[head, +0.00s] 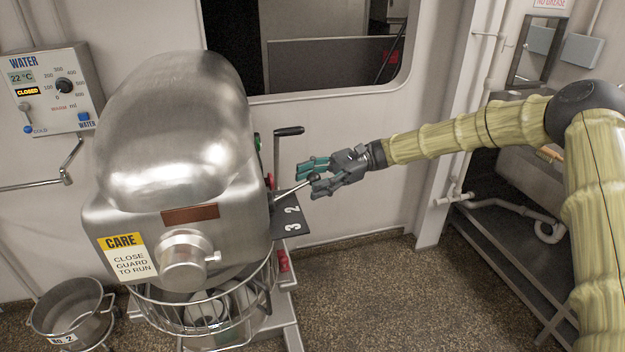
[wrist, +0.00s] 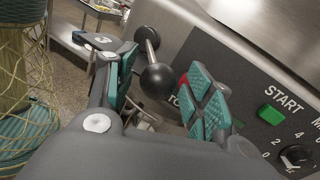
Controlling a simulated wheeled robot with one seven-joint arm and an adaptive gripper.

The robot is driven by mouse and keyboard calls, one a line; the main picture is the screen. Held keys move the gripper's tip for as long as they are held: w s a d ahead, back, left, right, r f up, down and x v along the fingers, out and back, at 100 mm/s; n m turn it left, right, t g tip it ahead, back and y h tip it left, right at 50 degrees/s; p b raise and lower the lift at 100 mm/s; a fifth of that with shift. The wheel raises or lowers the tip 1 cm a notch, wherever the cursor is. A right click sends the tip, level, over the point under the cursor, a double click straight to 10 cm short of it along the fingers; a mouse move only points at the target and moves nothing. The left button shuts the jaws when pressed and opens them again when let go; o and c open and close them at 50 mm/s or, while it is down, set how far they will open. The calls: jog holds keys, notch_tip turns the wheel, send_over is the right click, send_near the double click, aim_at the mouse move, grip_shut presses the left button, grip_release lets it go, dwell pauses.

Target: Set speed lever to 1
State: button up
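The speed lever (head: 294,188) is a thin metal rod with a dark ball knob on the right side of the steel mixer (head: 175,140). It stands out over a dark plate (head: 290,226) marked 2 and 3; no 1 is readable, and the rod lies on the far side of the 2. My gripper (head: 314,178) is at the knob end of the lever. In the wrist view the black knob (wrist: 158,82) sits between the spread teal finger pads of my gripper (wrist: 165,90), with a gap visible, so the fingers look open around it.
A black-handled crank (head: 289,131) sticks out above the lever. The wrist view shows a green START button (wrist: 271,114) and a dial (wrist: 296,156) on the mixer side. A wire bowl guard (head: 215,308) is below. Open floor (head: 350,285) lies to the right.

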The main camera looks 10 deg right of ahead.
jog(key=v, duration=1.2)
dwell(0.3)
